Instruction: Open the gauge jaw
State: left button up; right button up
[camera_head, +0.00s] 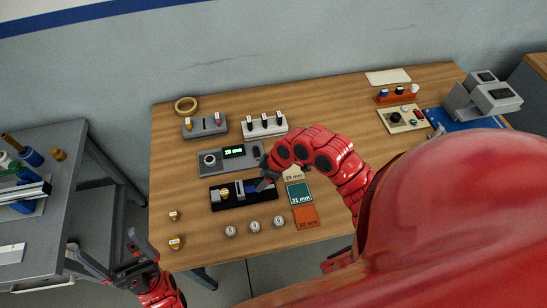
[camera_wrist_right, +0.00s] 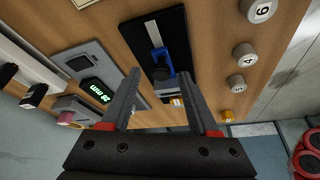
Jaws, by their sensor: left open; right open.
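The gauge (camera_head: 262,196) is a black base lying on the wooden table, with a grey jaw and a blue sliding part (camera_head: 250,189). A small brass-coloured piece (camera_head: 224,193) sits at its left part. My right gripper (camera_head: 264,178) is open at the gauge's right part and partly hides it. In the right wrist view its two fingers (camera_wrist_right: 159,76) lie on either side of the blue part (camera_wrist_right: 161,64), with gaps visible; I cannot tell their height above it. My left gripper (camera_head: 114,262) is open and empty, off the table's front-left edge.
A grey box with a green display (camera_head: 233,152) stands behind the gauge. Numbered round weights (camera_head: 254,225) stand in front, and coloured mm cards (camera_head: 299,193) lie to the right. Two brass pieces (camera_head: 176,241) are at the left edge. My red right arm covers the table's front right.

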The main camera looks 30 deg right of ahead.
jog(key=v, duration=1.6)
jog(key=shift+b, duration=0.3)
jog(key=shift+d+r, duration=0.1)
jog(key=shift+r, duration=0.05)
